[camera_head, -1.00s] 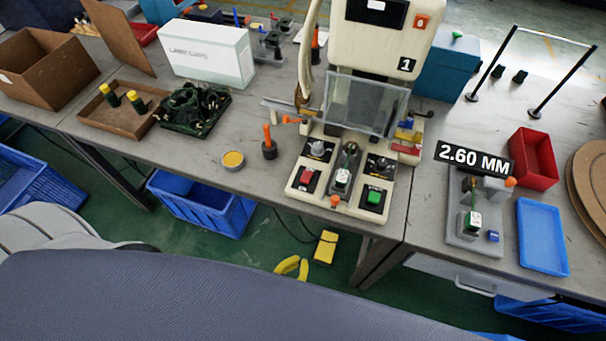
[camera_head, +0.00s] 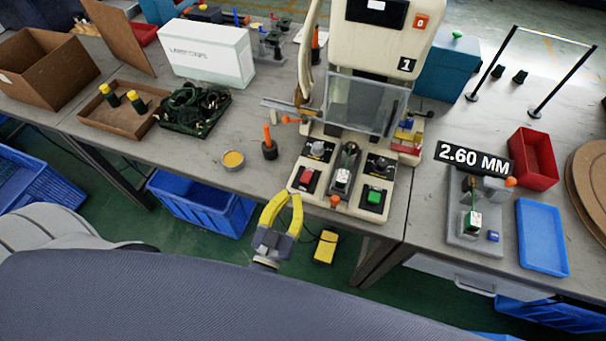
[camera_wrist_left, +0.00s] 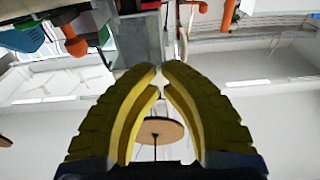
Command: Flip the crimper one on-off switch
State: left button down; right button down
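Crimper one (camera_head: 384,45) is the cream machine marked "1" at the top middle of the head view. Its on-off switch is a small orange-red rocker (camera_head: 421,21) with a "0" mark, high on the machine's right front. My left gripper (camera_head: 289,197) has yellow fingers and is in front of the table edge, below and left of the crimper's base, well apart from the switch. In the left wrist view its fingertips (camera_wrist_left: 159,68) have a narrow gap with nothing held between them. My right gripper is not in view.
The crimper has a clear guard (camera_head: 362,103) and a control base with red (camera_head: 308,179) and green (camera_head: 374,197) buttons. An orange-handled tool (camera_head: 269,146) and a yellow-topped tin (camera_head: 233,160) stand left of it. A red bin (camera_head: 533,158) and blue tray (camera_head: 542,237) are at right.

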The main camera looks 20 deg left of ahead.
pick_arm(q)
jog(key=r, duration=0.1)
send_over(303, 181)
jog(key=w, duration=0.1)
jog(key=shift+w+r, duration=0.1)
jog(key=shift+r, duration=0.05)
jog(key=shift+s+f, duration=0.2)
jog(key=shift+f, duration=0.4)
jog(key=shift+s+f, duration=0.2)
jog(key=shift+f, duration=0.35)
jog(key=shift+s+f, duration=0.15)
jog(key=shift+f, duration=0.7)
